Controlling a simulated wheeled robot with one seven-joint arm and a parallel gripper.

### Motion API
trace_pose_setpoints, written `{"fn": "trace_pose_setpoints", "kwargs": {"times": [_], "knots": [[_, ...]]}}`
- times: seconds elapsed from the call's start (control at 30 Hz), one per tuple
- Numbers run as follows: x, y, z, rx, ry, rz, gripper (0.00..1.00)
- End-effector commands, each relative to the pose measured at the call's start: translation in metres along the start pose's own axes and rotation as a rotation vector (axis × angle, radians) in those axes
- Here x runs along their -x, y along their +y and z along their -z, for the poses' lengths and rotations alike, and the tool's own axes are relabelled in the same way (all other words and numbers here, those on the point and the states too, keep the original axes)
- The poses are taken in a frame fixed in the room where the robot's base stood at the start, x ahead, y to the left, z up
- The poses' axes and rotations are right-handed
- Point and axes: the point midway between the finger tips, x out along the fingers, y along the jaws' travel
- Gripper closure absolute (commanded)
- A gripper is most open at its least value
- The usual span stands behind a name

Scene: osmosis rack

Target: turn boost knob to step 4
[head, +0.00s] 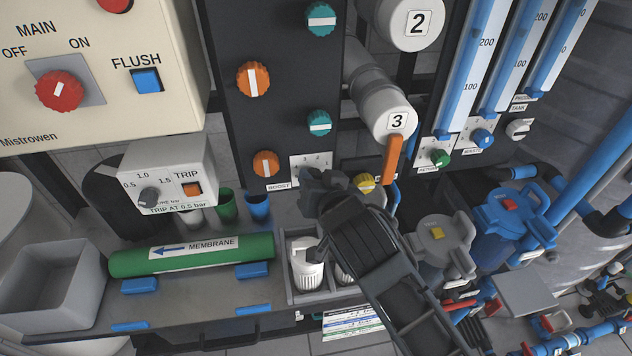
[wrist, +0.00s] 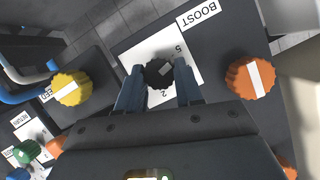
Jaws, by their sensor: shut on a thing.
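The boost knob (wrist: 154,74) is small and dark, with a grey mark on its face toward the upper right in the wrist view. It sits on a white scale plate (wrist: 148,48) with printed numbers; a 5 and a 2 are readable. My gripper (wrist: 159,72) has one finger on each side of the knob and is shut on it. In the head view my gripper (head: 319,185) covers the knob, and the plate (head: 309,160) shows above it. The exact step under the mark is not clear.
The BOOST label (wrist: 200,12) is beside the plate. An orange knob (wrist: 250,77) and a yellow knob (wrist: 71,87) flank the plate in the wrist view. In the head view an orange valve lever (head: 393,158) is close to the right. A green membrane tube (head: 195,255) lies below left.

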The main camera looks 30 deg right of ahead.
Motion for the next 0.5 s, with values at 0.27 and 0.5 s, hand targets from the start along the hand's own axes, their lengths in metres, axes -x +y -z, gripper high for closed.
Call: {"fn": "trace_pose_setpoints", "kwargs": {"times": [0.27,0.5], "knots": [[-0.0011,0.0044,-0.0023,-0.210,0.002,0.085,0.95],[-0.0011,0.0059,-0.0025,-0.389,0.002,0.158,0.95]]}}
